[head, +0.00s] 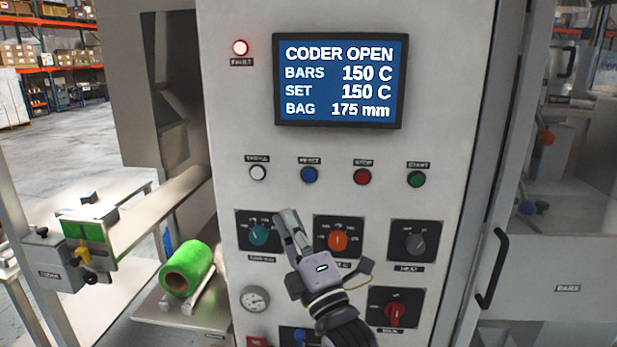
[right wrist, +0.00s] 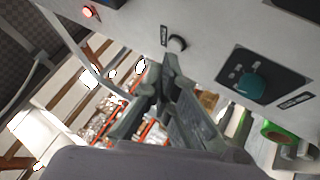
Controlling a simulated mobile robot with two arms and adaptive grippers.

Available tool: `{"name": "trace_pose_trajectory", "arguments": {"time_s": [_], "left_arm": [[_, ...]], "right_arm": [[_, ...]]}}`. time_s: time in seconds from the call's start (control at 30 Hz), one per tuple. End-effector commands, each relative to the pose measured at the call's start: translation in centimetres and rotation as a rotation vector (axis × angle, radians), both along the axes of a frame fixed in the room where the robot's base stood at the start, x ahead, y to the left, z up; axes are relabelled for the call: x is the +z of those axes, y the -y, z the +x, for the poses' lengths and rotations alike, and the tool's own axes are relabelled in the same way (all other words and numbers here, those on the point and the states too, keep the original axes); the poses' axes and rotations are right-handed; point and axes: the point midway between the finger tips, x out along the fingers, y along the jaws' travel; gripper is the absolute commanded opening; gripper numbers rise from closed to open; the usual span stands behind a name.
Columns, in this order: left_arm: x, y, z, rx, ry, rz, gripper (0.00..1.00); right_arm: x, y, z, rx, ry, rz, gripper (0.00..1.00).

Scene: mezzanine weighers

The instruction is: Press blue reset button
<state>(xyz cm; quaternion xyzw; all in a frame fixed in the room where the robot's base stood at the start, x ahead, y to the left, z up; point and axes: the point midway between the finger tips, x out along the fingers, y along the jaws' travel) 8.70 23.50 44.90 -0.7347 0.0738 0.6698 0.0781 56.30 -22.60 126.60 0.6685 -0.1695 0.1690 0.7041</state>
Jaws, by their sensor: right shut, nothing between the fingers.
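The blue reset button (head: 309,175) is on the grey control panel (head: 330,142), second from the left in a row with white (head: 258,173), red (head: 362,177) and green (head: 416,180) buttons. My right gripper (head: 284,216) is shut and empty, below and slightly left of the blue button, between the teal knob (head: 259,234) and the orange knob (head: 339,240). In the right wrist view the shut fingers (right wrist: 160,72) point toward the panel near the white button (right wrist: 177,43). The blue button is not seen in that view. My left gripper is not in view.
A screen (head: 341,81) reads CODER OPEN, and a red fault lamp (head: 240,48) is lit. A grey knob (head: 414,243), a red switch (head: 395,312) and a gauge (head: 255,299) are on the panel. A black door handle (head: 493,268) stands out at right; a green roll (head: 187,268) lies at left.

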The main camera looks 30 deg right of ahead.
Motion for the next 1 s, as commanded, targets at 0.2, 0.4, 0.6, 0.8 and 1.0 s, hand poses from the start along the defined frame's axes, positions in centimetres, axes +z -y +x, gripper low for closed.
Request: {"name": "trace_pose_trajectory", "arguments": {"time_s": [0.2,0.4,0.6,0.8,1.0], "left_arm": [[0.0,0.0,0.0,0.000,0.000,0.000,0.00],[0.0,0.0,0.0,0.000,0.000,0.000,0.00],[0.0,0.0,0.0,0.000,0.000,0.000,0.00],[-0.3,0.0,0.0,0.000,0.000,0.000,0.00],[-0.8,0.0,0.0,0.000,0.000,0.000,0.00]], "right_arm": [[3.4,0.3,-2.0,-0.037,0.077,-0.051,0.00],[3.7,0.3,-2.2,-0.041,0.085,-0.057,0.00],[3.7,0.3,-2.1,-0.041,0.084,-0.057,0.00],[3.6,1.0,-1.0,-0.040,0.085,-0.058,0.00],[3.5,2.6,1.3,-0.041,0.084,-0.057,0.00]]}}
